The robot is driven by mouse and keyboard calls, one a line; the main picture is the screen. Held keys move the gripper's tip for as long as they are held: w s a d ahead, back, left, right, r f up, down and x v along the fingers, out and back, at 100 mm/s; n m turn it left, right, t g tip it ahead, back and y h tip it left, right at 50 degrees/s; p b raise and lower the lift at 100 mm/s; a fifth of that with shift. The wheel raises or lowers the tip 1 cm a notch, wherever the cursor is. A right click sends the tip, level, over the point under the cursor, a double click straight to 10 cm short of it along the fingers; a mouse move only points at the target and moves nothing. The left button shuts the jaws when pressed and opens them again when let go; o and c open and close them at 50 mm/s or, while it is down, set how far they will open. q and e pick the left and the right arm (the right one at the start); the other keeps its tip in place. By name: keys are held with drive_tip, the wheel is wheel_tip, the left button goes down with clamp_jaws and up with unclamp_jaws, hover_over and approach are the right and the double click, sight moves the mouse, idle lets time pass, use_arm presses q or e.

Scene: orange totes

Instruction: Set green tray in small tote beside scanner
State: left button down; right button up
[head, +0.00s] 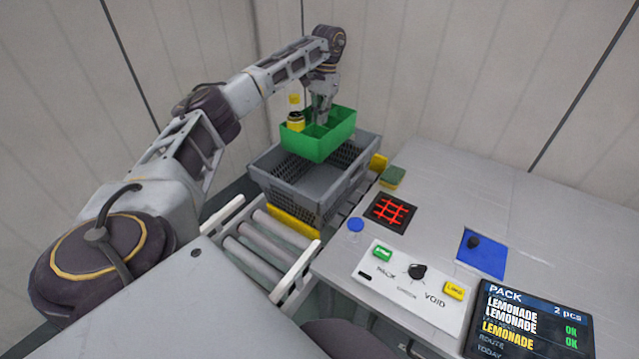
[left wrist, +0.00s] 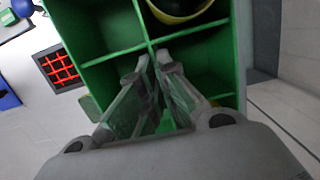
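The green tray (head: 318,148) is divided into compartments and hangs over the grey slotted tote (head: 318,187), seemingly above its rim. A bottle with yellow parts (head: 295,117) stands in its left compartment. My left gripper (head: 321,120) points down into the tray. In the left wrist view, the gripper's fingers (left wrist: 148,66) are closed together at the tray's middle divider (left wrist: 152,42), and a round yellow-rimmed item (left wrist: 182,14) shows in one compartment. The scanner (head: 390,211), a black square with a red grid, lies on the table right of the tote. My right gripper is out of view.
The tote sits at the end of a roller conveyor (head: 262,243). On the table (head: 500,200) are a green-and-yellow sponge (head: 392,177), a blue-capped container (head: 355,226), a button panel (head: 390,290), a blue pad (head: 482,257) and a screen (head: 530,320). The table's back right is clear.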

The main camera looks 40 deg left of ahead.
sight(320, 133)
use_arm(q)
wheel_tip(320, 133, down, 4)
drive_tip(key=b, duration=0.2)
drive_tip(key=shift+f+b, duration=0.2)
drive_tip(key=shift+b, duration=0.2)
drive_tip(key=shift+f+b, duration=0.55)
drive_tip(key=shift+f, duration=0.4)
wheel_tip(320, 133, down, 5)
drive_tip(key=b, duration=0.2)
drive_tip(key=shift+b, duration=0.4)
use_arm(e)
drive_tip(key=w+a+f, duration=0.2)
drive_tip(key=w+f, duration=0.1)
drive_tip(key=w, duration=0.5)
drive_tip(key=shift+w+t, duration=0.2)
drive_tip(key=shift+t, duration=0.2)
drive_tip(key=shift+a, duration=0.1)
use_arm(q)
wheel_tip(320, 133, down, 6)
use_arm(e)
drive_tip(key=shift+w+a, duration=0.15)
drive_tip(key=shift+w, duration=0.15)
use_arm(q)
drive_tip(key=shift+f, duration=0.15)
